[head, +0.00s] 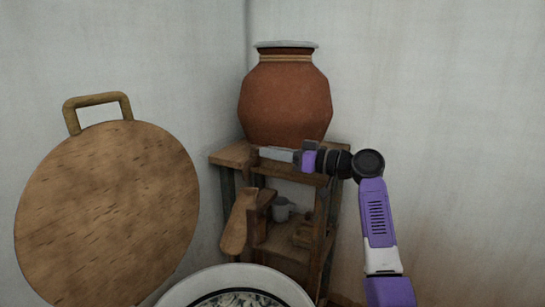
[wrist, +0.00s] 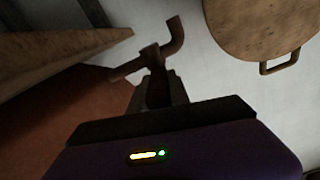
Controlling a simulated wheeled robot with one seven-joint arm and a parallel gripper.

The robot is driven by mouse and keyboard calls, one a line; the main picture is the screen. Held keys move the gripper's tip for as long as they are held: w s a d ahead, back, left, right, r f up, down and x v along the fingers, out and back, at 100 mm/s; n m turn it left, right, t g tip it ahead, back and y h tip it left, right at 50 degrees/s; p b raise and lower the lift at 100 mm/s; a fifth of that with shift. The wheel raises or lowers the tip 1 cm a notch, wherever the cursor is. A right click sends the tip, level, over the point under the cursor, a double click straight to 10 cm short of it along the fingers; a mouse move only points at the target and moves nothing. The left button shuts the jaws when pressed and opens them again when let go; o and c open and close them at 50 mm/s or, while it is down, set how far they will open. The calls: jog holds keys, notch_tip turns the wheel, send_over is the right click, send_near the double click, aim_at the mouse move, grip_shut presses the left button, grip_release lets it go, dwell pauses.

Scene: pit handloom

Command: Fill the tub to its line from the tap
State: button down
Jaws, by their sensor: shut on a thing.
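A large reddish clay pot (head: 285,100) with a pale lid stands on a wooden stand (head: 235,155); its side also shows in the wrist view (wrist: 70,100). A brown tap (wrist: 174,38) with a bent spout is at my fingertips in the wrist view. My gripper (head: 260,154) is shut on the tap, low in front of the pot; it also shows in the wrist view (wrist: 158,85). A white-rimmed tub (head: 190,285) with a dark floral pattern inside is cut off at the bottom of the head view. Its fill line and any water cannot be made out.
A big round wooden board (head: 105,215) with a handle stands at the left; it also shows in the wrist view (wrist: 255,25). A grey cup (head: 281,209) sits on the stand's lower shelf. A wooden paddle-like piece (head: 237,225) leans at the stand's front.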

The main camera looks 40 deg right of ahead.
jog(key=c, duration=1.2)
grip_release()
jog(key=shift+c, duration=0.2)
jog(key=v, duration=0.7)
jog(key=shift+s+d, duration=0.15)
jog(key=shift+s, duration=0.2)
jog(key=shift+s, duration=0.1)
